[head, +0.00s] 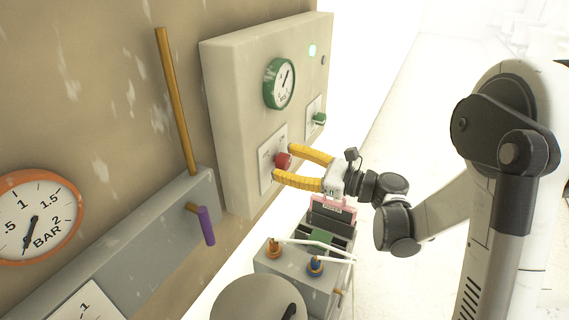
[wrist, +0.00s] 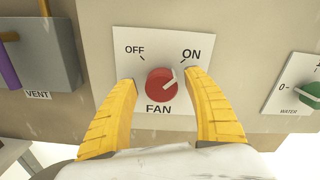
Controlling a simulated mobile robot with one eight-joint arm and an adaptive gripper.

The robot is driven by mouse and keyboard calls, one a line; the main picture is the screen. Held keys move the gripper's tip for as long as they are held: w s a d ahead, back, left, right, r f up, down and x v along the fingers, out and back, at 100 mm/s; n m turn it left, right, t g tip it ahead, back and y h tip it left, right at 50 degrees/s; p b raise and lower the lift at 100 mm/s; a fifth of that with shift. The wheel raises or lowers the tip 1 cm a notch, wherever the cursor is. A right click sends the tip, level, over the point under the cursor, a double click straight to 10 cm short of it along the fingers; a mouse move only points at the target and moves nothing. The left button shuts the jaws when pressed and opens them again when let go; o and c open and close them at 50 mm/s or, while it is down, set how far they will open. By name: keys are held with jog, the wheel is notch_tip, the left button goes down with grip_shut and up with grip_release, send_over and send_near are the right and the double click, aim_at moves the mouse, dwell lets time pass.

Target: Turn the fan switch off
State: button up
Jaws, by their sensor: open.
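The fan switch is a red round knob (wrist: 161,85) on a white plate (wrist: 128,41) marked OFF at upper left, ON at upper right and FAN below. Its pale pointer points up and right, toward ON. In the head view the red knob (head: 283,160) sits low on the front of the grey panel box. My gripper (head: 302,163) has yellow fingers, open, one on each side of the knob. In the wrist view my gripper (wrist: 161,82) also straddles the knob, with gaps visible between the fingers and the knob.
A green WATER knob (wrist: 311,91) is to the right on the same panel (head: 230,110). A green-rimmed gauge (head: 280,83) and a lit green lamp (head: 312,50) are above. The VENT box (wrist: 48,60) with a purple handle (head: 206,226) is to the left. A fixture with small valves (head: 315,264) stands below.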

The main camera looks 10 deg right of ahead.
jog(key=shift+w+a, duration=0.2)
jog(key=shift+a, duration=0.1)
jog(key=c, duration=1.2)
